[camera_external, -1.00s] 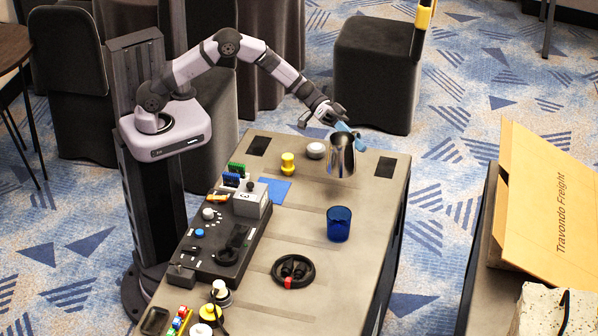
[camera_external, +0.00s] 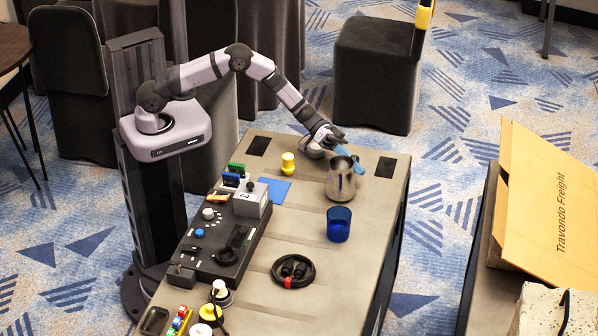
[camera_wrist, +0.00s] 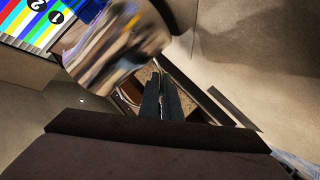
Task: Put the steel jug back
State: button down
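The steel jug (camera_external: 340,183) is upright at the far part of the grey table, behind the blue cup (camera_external: 338,226). Its base appears to be on or very close to the tabletop; I cannot tell if it bears fully. My gripper (camera_external: 350,155) is at the jug's upper rear, with light-blue parts against its rim and side. In the wrist view the shiny jug (camera_wrist: 115,45) fills the upper left. My fingers (camera_wrist: 162,98) are close together beside it and seem shut on its handle, which is mostly hidden.
A yellow piece (camera_external: 288,163) and blue square (camera_external: 275,190) lie left of the jug. A black control panel (camera_external: 215,250) runs along the left edge. Dark squares (camera_external: 386,167) mark the far corners. Table right of the jug is clear.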

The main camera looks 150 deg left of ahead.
jog(key=shift+f, duration=0.4)
jog(key=shift+f, duration=0.15)
jog(key=c, duration=2)
grip_release()
jog(key=shift+r, duration=0.2)
jog(key=v, duration=1.2)
jog(key=shift+b, duration=0.4)
